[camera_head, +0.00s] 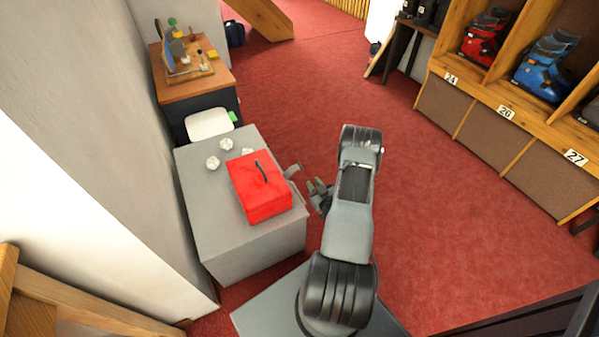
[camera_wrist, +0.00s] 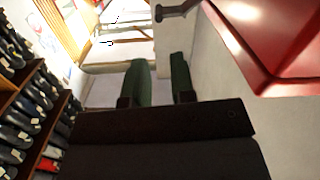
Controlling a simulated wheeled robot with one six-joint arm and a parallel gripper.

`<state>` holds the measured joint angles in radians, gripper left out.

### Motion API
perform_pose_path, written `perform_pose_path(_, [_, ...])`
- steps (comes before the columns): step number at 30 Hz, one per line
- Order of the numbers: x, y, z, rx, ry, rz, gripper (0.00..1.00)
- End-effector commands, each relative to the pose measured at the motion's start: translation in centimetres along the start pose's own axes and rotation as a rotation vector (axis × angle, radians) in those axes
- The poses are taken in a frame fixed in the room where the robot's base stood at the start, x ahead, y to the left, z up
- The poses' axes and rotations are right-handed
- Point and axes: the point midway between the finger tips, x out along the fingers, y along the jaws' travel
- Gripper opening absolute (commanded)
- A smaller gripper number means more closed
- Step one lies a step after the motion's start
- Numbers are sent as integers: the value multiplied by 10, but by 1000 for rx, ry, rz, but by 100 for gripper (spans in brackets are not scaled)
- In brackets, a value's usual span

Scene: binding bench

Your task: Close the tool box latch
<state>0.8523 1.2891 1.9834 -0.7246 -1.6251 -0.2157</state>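The red tool box (camera_head: 262,200) sits on the grey bench with its lid down and a dark handle (camera_head: 262,171) on top. A grey latch (camera_head: 292,170) sticks out from the box's right side; it also shows in the wrist view (camera_wrist: 178,10), extending left from the box (camera_wrist: 275,45). My gripper (camera_head: 314,188) is just right of the box and bench edge, apart from the latch. In the wrist view my gripper (camera_wrist: 161,77) has its two green fingers spread with an empty gap between them.
The grey bench (camera_head: 245,246) also holds several small white knobby objects (camera_head: 212,162) left of and behind the box. Boot shelves (camera_head: 500,125) line the right; the red floor between is clear.

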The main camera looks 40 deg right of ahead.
Motion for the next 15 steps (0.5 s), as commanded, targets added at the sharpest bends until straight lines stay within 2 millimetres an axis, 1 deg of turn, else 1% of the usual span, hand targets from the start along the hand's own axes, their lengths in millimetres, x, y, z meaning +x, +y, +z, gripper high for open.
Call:
perform_pose_path(1, [-4,-1,9,9,15,7,23])
perform_pose_path(3, [-6,-2,13,16,32,11,23])
perform_pose_path(5, [-2,-2,15,17,41,13,23])
perform_pose_path(8, [10,-2,14,17,47,12,23])
perform_pose_path(15, [57,-1,13,17,47,13,23])
